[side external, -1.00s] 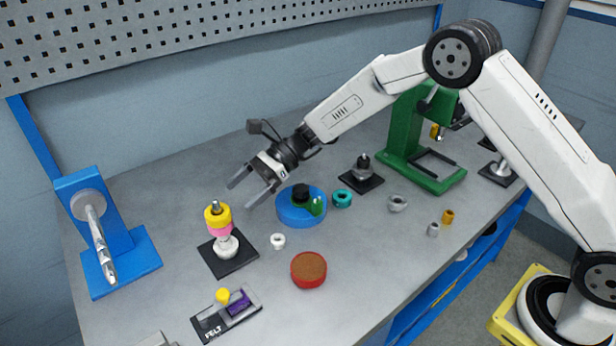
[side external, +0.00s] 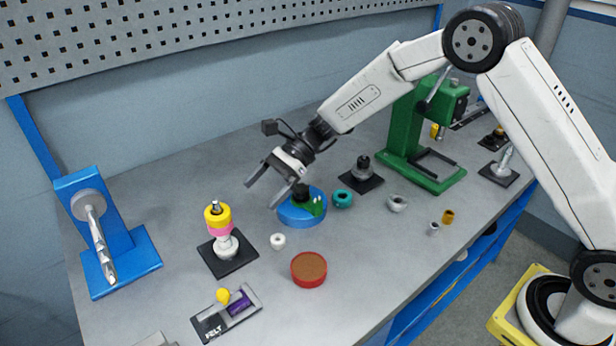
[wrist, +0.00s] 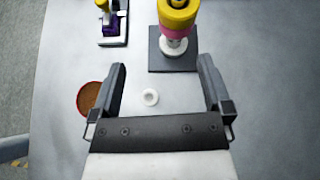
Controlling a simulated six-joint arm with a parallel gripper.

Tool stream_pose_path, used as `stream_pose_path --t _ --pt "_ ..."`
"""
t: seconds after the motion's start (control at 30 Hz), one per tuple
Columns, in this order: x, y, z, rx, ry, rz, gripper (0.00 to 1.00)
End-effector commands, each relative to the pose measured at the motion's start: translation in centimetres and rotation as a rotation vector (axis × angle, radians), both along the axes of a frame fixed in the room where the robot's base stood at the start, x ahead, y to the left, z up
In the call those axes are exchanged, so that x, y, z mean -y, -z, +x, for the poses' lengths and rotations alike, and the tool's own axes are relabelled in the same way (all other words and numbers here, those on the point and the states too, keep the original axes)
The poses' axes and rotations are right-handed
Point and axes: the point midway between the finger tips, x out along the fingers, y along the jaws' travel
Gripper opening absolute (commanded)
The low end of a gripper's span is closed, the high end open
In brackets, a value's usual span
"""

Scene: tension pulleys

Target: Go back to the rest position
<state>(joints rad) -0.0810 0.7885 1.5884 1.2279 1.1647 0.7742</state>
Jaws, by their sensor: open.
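My gripper (side external: 268,194) is open and empty, held above the bench near the blue round base (side external: 297,219) in the side view. In the wrist view its two fingers (wrist: 163,85) stand wide apart with only bench and a small white ring (wrist: 150,97) seen between them. The stack of yellow, pink and white pulleys (side external: 217,217) stands upright on a black square plate (side external: 228,263), to the left of my gripper. In the wrist view the stack (wrist: 176,25) is beyond the fingertips.
A blue stand (side external: 140,255) is at the left. A teal ring (side external: 342,199), a grey ring (side external: 397,203) and a green press (side external: 400,130) are to the right. The bench's front centre has free room.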

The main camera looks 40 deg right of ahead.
Motion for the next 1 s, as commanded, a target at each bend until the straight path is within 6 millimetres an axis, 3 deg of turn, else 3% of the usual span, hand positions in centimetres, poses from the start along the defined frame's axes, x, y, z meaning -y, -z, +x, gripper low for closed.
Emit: stream_pose_path --t 0.37,0.7,1.0 --pt "7.4 1.4 -8.0 0.314 -0.303 -0.439 1.0" --pt "14.8 1.6 -15.5 0.645 -0.742 -0.785 1.0" --pt "18.7 1.3 -20.5 0.897 -1.131 -0.961 1.0"
